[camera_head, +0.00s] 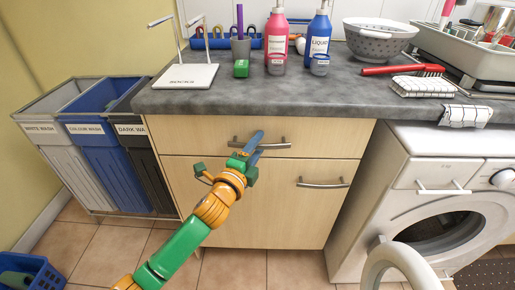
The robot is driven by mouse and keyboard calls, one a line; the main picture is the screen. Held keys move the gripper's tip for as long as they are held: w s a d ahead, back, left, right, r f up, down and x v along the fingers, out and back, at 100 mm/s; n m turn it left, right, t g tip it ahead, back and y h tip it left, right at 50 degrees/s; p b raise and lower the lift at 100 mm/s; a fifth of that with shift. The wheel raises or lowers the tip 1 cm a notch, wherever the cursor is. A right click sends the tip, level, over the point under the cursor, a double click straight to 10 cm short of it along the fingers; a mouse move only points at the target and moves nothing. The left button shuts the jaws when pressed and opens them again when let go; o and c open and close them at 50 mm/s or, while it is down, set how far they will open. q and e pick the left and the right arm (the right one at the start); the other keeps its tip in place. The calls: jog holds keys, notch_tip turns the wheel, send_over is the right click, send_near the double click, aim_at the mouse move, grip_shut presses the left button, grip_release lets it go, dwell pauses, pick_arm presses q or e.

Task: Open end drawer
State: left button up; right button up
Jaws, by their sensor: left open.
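The drawer (340,133) is the light wood front at the top of the cabinet under the worktop. It looks closed. Its metal bar handle (281,147) runs level across the front. My left gripper (255,148) reaches up from the lower left, with blue fingertips at the handle's left part. The fingertips look apart, one above and one below the bar, and hide part of it. I cannot tell whether they touch the handle. My right gripper is not in view.
Below is a cabinet door with its own handle (323,183). Laundry bins (92,140) stand at left, and a washing machine (372,180) at right with its round door (405,262) swung open. The worktop (190,101) holds bottles, a colander and a brush.

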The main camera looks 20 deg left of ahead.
pick_arm(q)
jog(key=shift+s+d+r, duration=0.1)
jog(key=shift+d+r, duration=0.05)
jog(key=shift+d, duration=0.25)
jog(key=shift+a, duration=0.1)
grip_shut()
dwell(1.0)
